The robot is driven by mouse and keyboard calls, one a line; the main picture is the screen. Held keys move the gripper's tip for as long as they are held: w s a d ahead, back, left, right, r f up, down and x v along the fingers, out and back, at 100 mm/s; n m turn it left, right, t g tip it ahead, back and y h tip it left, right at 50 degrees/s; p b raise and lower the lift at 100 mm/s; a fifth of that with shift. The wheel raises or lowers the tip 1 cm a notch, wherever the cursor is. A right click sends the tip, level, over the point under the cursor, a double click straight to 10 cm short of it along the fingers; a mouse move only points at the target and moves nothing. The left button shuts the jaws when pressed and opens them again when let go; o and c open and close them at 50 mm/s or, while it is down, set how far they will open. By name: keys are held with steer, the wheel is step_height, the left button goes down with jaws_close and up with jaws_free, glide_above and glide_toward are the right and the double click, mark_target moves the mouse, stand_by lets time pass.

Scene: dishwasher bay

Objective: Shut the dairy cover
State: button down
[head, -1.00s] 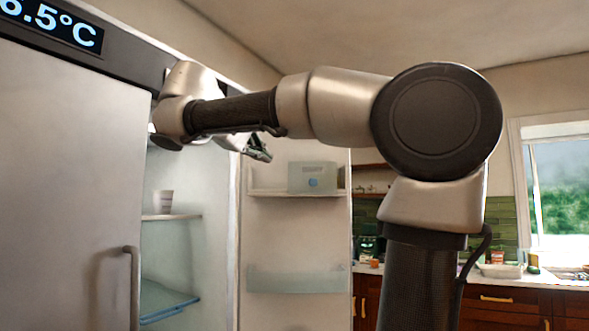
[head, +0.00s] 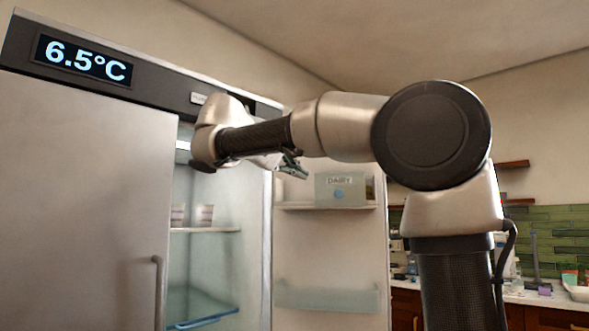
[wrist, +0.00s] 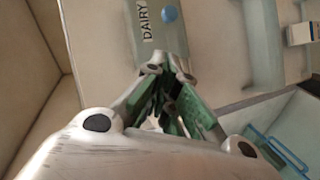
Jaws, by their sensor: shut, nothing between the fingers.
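The dairy cover (head: 342,188) is a pale grey-green panel with a DAIRY label and a round blue knob, on the upper shelf of the open fridge door. It hangs upright across the front of its compartment in the head view, though I cannot tell whether it is fully closed. My gripper (head: 303,174) is shut and empty, just left of the cover in the head view. In the wrist view the shut fingers (wrist: 165,68) point at the cover (wrist: 150,18), with its label and knob just beyond the tips. Whether they touch it is unclear.
The fridge door shelf (head: 300,206) sticks out under the cover, with a clear lower bin (head: 325,297) below. White cups (head: 204,214) stand on a shelf inside the fridge. A closed fridge door with a handle (head: 158,290) is at left. A kitchen counter (head: 540,297) is at right.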

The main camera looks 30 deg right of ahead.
mark_target(344, 192)
steer(key=x, duration=0.6)
steer(key=shift+s, duration=0.1)
steer(key=shift+s+d+f, duration=0.25)
steer(key=shift+s+d, duration=0.05)
steer(key=shift+d, duration=0.15)
steer(key=shift+s+d+f, duration=0.2)
steer(key=shift+s+d, duration=0.1)
steer(key=shift+d, duration=0.15)
steer(key=shift+d+f, duration=0.2)
steer(key=shift+d, duration=0.1)
steer(key=shift+s+d+f, duration=0.15)
steer(key=shift+s+d, duration=0.05)
steer(key=shift+d, duration=0.1)
steer(key=s+d, duration=0.2)
steer(key=shift+s+d, duration=0.2)
steer(key=shift+d, duration=0.2)
steer(key=shift+w+a, duration=0.1)
